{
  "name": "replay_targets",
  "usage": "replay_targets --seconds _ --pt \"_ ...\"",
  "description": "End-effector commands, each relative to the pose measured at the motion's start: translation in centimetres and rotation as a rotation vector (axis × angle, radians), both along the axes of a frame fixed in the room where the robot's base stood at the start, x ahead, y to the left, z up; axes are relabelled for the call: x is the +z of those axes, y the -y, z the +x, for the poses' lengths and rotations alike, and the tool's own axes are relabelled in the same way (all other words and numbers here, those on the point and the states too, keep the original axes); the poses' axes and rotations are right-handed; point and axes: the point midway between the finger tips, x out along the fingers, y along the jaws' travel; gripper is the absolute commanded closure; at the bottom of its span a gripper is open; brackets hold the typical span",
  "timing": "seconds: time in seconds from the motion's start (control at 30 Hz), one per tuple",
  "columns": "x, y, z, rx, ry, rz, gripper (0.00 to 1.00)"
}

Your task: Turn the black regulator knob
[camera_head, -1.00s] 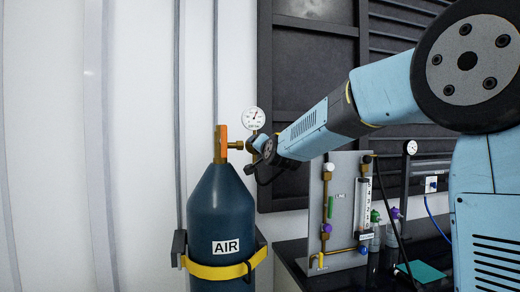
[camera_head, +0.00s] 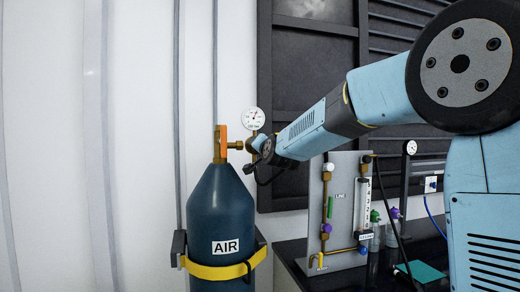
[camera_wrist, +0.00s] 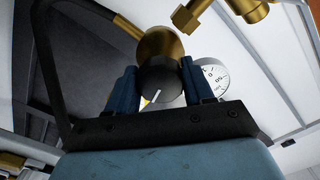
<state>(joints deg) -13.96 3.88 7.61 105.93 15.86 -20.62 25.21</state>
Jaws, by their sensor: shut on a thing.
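The black regulator knob (camera_wrist: 158,84) sits between the two blue fingers of my gripper (camera_wrist: 160,88) in the wrist view. My gripper is shut on the knob. The brass regulator body (camera_wrist: 160,45) shows behind the knob. In the head view the regulator is at the top of the dark blue AIR cylinder (camera_head: 224,215), with a round gauge (camera_head: 253,118) above it. My arm reaches in from the right, and the wrist hides the knob and fingertips in that view. The gauge is partly hidden in the wrist view (camera_wrist: 213,77).
A yellow strap (camera_head: 225,271) holds the cylinder against the wall. A grey flow panel (camera_head: 345,205) with valves stands on the black bench to the right, below my arm. A dark hose (camera_wrist: 120,20) runs close to the regulator. The space left of the cylinder is clear.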

Motion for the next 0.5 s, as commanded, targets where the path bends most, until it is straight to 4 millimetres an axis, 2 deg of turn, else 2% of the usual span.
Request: replay_targets --seconds 0.5 --pt "-0.25 0.0 0.0 0.001 0.028 -0.114 0.79"
